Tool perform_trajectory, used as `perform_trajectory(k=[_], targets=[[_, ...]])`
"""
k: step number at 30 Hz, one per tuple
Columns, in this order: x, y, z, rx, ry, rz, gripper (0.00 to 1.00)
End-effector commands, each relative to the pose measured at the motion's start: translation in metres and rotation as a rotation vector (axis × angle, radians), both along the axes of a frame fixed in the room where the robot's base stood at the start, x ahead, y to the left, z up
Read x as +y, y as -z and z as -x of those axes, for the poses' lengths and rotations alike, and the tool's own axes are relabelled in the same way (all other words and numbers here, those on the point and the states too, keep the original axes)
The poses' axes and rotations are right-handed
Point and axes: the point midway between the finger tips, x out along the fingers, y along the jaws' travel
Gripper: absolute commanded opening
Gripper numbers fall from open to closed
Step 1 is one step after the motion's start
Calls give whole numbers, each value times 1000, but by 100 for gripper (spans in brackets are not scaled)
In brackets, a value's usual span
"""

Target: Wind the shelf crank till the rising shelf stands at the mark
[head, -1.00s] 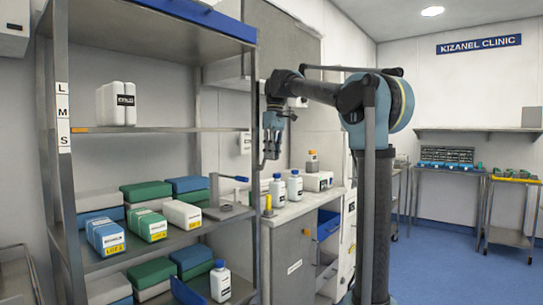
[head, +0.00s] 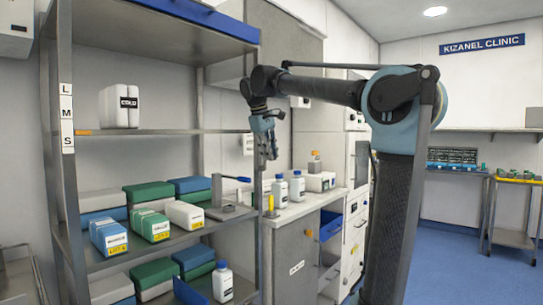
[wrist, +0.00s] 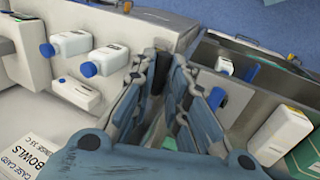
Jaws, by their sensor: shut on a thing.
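The upper shelf (head: 170,132) of the grey rack holds a white pack (head: 119,105). An orange marker (head: 83,132) at its left end is near the S of the L, M, S label strip (head: 67,115) on the rack post. A grey device with a blue-handled arm (head: 243,179), which looks like the crank, stands at the right end of the shelf below. My gripper (head: 267,155) hangs above and right of that handle, apart from it in the picture. The wrist view shows its fingers (wrist: 178,95) close together; what they hold is not clear.
Blue, green and white boxes (head: 155,225) fill the lower shelves. White bottles (head: 297,186) and a yellow upright piece (head: 270,205) stand on the counter (head: 300,210) at the right. The rack's right post is close to my gripper. Open floor (head: 455,255) lies at the right.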

Motion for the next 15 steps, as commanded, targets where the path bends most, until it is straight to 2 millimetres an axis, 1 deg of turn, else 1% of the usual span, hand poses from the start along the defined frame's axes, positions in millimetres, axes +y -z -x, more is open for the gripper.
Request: perform_trajectory(k=[1,15], targets=[[4,2,5,-33,-7,28,0],[20,15,26,-386,-3,301,0]])
